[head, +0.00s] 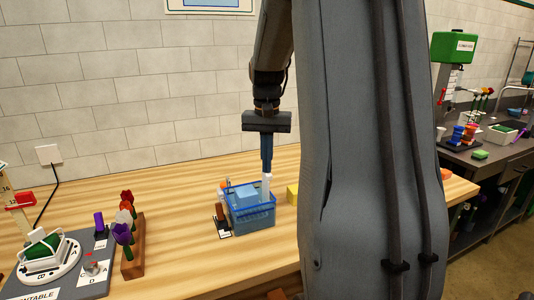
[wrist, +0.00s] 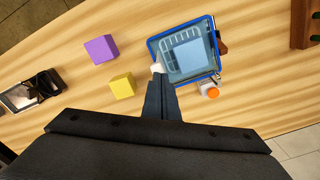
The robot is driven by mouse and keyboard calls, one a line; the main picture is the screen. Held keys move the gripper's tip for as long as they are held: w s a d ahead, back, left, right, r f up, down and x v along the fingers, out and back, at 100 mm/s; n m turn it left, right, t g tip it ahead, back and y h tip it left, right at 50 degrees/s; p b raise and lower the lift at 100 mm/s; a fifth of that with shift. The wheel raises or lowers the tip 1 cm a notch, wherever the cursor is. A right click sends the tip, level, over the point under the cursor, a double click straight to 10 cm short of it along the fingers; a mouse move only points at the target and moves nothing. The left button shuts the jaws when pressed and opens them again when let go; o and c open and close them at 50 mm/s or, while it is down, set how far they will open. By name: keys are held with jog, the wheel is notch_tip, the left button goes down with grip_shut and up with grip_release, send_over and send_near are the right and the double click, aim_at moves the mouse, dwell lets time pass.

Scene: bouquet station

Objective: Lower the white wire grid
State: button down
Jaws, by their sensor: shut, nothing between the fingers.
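The white wire grid (wrist: 167,42) shows in the wrist view as pale bars inside a blue open-topped bin (wrist: 152,50), around a light blue block (wrist: 190,54). In the head view the bin (head: 253,218) stands on the wooden table with the block (head: 245,194) in it; the grid is hard to make out there. A white upright piece (head: 267,184) rises at the bin's right side, close below my gripper (head: 266,170). It also shows as a white tip (wrist: 157,67) beside my fingertips in the wrist view. My gripper is shut, empty, pointing down at the bin's edge.
A yellow block (wrist: 122,86) and a purple block (wrist: 101,49) lie near the bin. A small bottle with an orange cap (wrist: 213,93) stands close against it. A wooden rack with flowers (head: 132,245) is at the left. Table right of the bin is partly hidden by my arm.

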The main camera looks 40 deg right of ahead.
jog(key=shift+f, duration=0.75)
jog(key=shift+r, duration=0.1)
jog(key=shift+r+p, duration=2.05)
jog(key=shift+r, duration=0.45)
